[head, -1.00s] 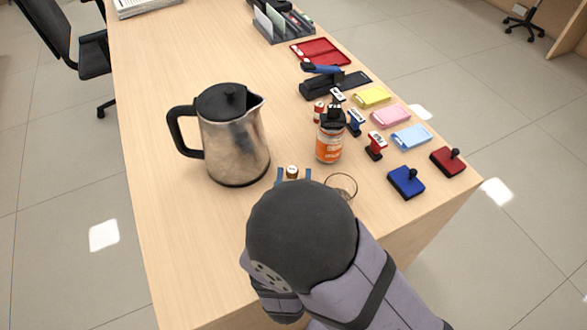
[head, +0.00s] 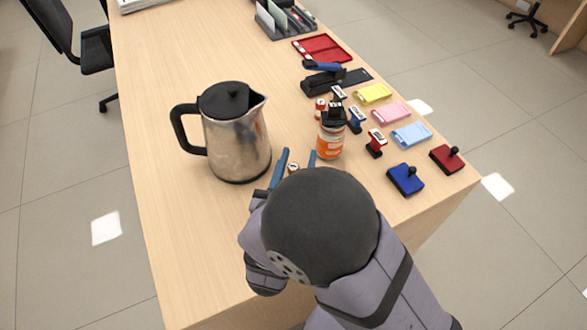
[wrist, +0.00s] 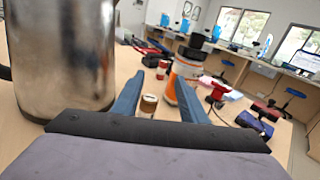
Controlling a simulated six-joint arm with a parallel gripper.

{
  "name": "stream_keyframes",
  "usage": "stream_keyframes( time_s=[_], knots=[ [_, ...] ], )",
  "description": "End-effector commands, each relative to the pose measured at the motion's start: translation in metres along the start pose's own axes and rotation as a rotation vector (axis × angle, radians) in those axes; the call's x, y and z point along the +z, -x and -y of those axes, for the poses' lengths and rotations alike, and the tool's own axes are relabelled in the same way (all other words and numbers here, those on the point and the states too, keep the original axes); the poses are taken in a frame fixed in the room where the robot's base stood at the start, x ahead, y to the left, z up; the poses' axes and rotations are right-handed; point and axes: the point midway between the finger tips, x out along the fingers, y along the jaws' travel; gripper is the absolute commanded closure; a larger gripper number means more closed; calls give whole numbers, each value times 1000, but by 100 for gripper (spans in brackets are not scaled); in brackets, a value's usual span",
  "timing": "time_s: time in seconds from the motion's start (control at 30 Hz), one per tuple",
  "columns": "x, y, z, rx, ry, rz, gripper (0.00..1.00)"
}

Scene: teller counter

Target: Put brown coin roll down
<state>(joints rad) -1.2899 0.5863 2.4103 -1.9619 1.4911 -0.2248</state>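My gripper (head: 299,154) is open, with a finger on each side of the roll. In the wrist view my gripper (wrist: 160,78) has a clear gap between the roll and the right finger; contact at the left finger cannot be told. My arm hides the lower part of the roll in the head view.
A metal kettle (head: 237,140) stands close on the left. An orange-labelled bottle (head: 330,139) stands just beyond the right finger. A red coin roll (head: 320,108), stamps and ink pads (head: 404,180) lie to the right. The counter (head: 165,230) is bare at front left.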

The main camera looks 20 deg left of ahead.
Motion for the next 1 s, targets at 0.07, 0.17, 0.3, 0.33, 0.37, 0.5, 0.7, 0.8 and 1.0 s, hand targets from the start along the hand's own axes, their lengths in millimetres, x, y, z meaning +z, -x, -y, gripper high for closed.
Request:
stream_keyframes(
  time_s=[0.07,0.17,0.3,0.33,0.37,0.5,0.7,0.8,1.0],
  knots=[
    [19,-9,12,-97,3,-83,61],
    [21,-14,21,-201,-5,-225,61],
    [23,-12,17,-281,-57,-439,61],
    [23,-10,14,-289,-71,-482,61],
    [24,-9,11,-293,-86,-521,61],
    [19,3,-5,-300,-158,-664,61],
    [7,17,-14,-316,-226,-757,61],
    [4,20,-16,-319,-238,-771,61],
    [-2,14,-14,-321,-238,-770,61]
  ],
)
